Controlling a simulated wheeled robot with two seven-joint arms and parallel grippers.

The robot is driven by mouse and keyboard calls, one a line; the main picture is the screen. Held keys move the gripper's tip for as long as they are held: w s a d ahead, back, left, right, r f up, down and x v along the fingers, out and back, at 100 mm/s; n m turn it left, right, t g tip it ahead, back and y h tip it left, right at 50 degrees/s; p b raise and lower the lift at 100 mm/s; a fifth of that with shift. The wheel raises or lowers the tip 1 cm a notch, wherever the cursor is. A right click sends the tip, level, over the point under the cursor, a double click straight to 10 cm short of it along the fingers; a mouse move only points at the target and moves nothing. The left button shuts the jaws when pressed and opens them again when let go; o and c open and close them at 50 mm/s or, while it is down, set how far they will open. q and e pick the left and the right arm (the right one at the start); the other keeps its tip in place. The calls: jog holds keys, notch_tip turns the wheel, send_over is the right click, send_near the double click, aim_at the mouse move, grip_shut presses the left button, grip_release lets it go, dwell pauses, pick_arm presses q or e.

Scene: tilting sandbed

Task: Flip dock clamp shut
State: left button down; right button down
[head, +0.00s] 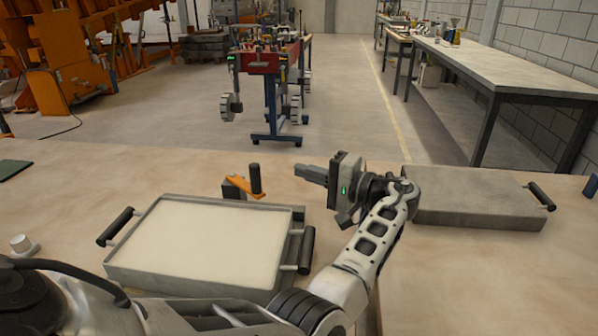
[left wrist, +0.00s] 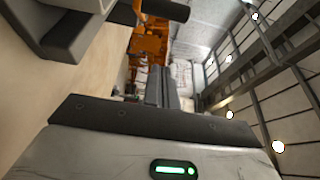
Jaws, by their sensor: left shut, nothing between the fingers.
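The dock clamp (head: 245,187) stands at the back right of the sand tray, with a dark block, an orange arm and an upright black knob. My left gripper (head: 299,171) is to its right, a small gap from the knob. Its grey fingers point left and are shut with nothing between them. In the left wrist view the shut fingers (left wrist: 162,88) show in the middle, and dark grey parts and a black bar lie at the upper left. I cannot tell whether these belong to the clamp. My right gripper is not in view.
The sand tray (head: 116,263), with black side handles, sits on the table (head: 60,200) in front of the clamp. A grey slab (head: 478,204) with a black handle lies on the right. A small white knob (head: 21,243) is at the left. The table behind the clamp is clear.

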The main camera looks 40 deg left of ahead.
pick_arm(q)
jog(key=s+a+p, duration=0.1)
jog(key=a, duration=0.1)
jog(key=s+a+p, duration=0.1)
jog(key=a, duration=0.1)
jog(key=s+a+p, duration=0.1)
jog(key=a, duration=0.1)
jog(key=shift+s+a+r, duration=0.1)
jog(key=shift+s+a, duration=0.2)
jog(key=shift+s, duration=0.05)
jog(key=shift+s+d, duration=0.2)
jog(key=shift+s, duration=0.25)
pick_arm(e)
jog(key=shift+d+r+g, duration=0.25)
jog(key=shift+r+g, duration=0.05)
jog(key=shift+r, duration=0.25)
